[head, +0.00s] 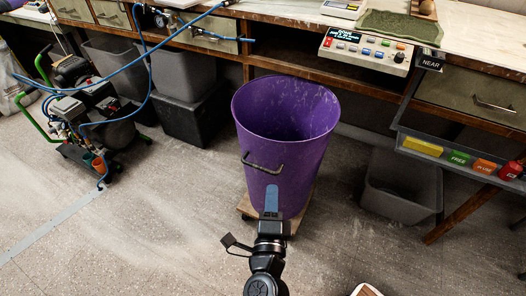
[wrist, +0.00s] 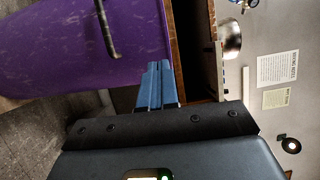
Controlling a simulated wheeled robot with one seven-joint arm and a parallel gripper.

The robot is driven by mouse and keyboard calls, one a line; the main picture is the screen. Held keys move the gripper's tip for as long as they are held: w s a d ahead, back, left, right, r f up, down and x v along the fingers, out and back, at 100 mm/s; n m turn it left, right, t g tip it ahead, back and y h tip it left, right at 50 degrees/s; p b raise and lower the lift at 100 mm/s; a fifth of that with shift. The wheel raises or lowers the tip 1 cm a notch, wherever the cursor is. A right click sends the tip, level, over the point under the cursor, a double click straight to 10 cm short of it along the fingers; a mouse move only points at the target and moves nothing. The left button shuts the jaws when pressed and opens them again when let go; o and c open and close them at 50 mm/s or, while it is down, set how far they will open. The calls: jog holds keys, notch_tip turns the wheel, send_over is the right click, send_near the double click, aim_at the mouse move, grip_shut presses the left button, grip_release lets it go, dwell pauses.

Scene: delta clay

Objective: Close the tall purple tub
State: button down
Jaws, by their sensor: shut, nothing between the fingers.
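The tall purple tub (head: 290,150) stands on a low wooden base (head: 243,208) in front of the workbench. Its top is open and I see into its inside. A dark handle (head: 262,166) is on its front wall. In the wrist view, which is turned sideways, the tub (wrist: 60,45) fills the upper left, with its handle (wrist: 107,30) near the rim. My gripper (head: 271,190) has blue fingers, shut and empty, in front of the tub's front wall, just below the handle. The fingers (wrist: 155,82) also show in the wrist view. I cannot tell whether they touch the wall.
The workbench (head: 300,37) runs behind the tub. Grey bins (head: 402,187) stand under it on both sides. A compressor (head: 85,105) with blue hoses is at left. A grey tray with colored blocks (head: 458,158) is at right. Floor (head: 150,220) at front left is clear.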

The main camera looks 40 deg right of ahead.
aim_at(313, 87)
jog(key=x, duration=1.4)
jog(key=shift+f, duration=0.1)
jog(key=shift+d, duration=0.1)
jog(key=w+d+b, duration=0.2)
jog(key=w+d, duration=0.1)
jog(key=d, duration=0.7)
jog(key=w+d+b, duration=0.3)
jog(key=w+d, duration=0.1)
jog(key=d, duration=0.6)
jog(key=w+d+b, duration=0.3)
jog(key=w+d, duration=0.1)
jog(key=d, duration=0.6)
jog(key=shift+f, duration=0.1)
jog(key=shift+w+d+r, duration=0.1)
jog(key=shift+d+r, duration=0.15)
jog(key=shift+d, duration=0.15)
